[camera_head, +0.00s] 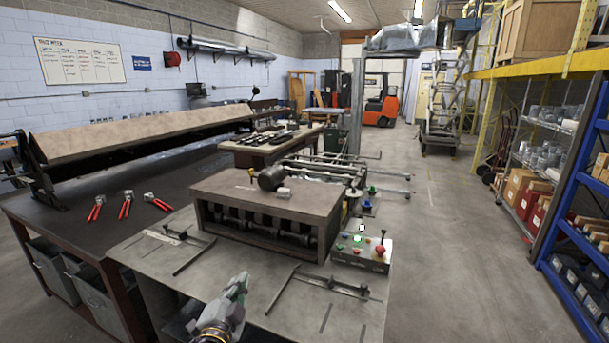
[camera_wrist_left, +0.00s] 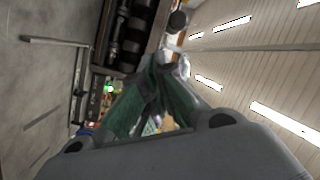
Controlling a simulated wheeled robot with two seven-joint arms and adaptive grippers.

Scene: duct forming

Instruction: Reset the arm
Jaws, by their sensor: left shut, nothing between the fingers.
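My left gripper (camera_head: 238,284) shows at the bottom middle of the head view, in front of the roll-forming machine (camera_head: 268,206) and above the near edge of its grey table. It is shut and holds nothing. In the left wrist view its fingers (camera_wrist_left: 163,75) meet near the middle, with the machine behind them at the upper left. My right gripper is in neither view.
A control box (camera_head: 361,255) with coloured buttons stands right of the machine. Rods with clamps (camera_head: 330,284) lie on the table (camera_head: 262,265). Red-handled snips (camera_head: 126,205) lie on the dark bench at left. The floor (camera_head: 450,260) at right is clear.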

